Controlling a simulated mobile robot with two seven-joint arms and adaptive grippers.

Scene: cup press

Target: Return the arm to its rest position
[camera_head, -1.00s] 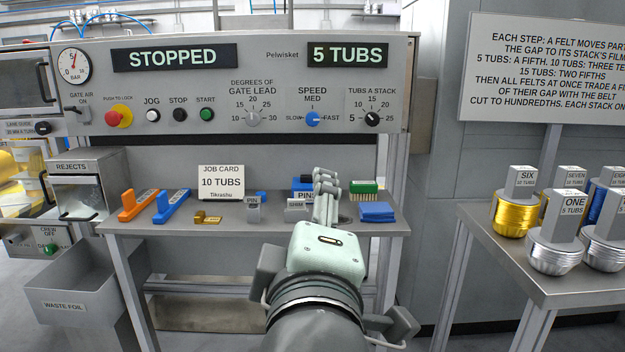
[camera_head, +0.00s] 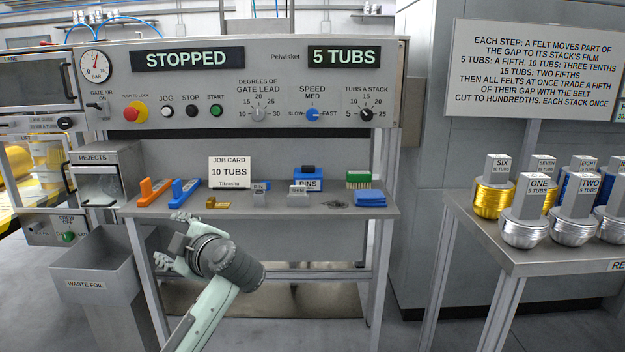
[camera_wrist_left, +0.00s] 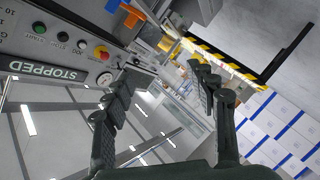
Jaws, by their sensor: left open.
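My left gripper (camera_head: 174,247) is in front of and below the steel bench shelf (camera_head: 260,212), near the waste foil bin, with my light green forearm coming up from the bottom. In the left wrist view my left gripper (camera_wrist_left: 160,115) has its two dark fingers spread wide, with nothing between them. That view is turned on its side and shows the machine panel at upper left and yellow-black floor striping at right. My right gripper does not show.
The waste foil bin (camera_head: 98,285) stands left of my gripper. The right table (camera_head: 540,262) bears labelled tub stacks. Floor in front is clear.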

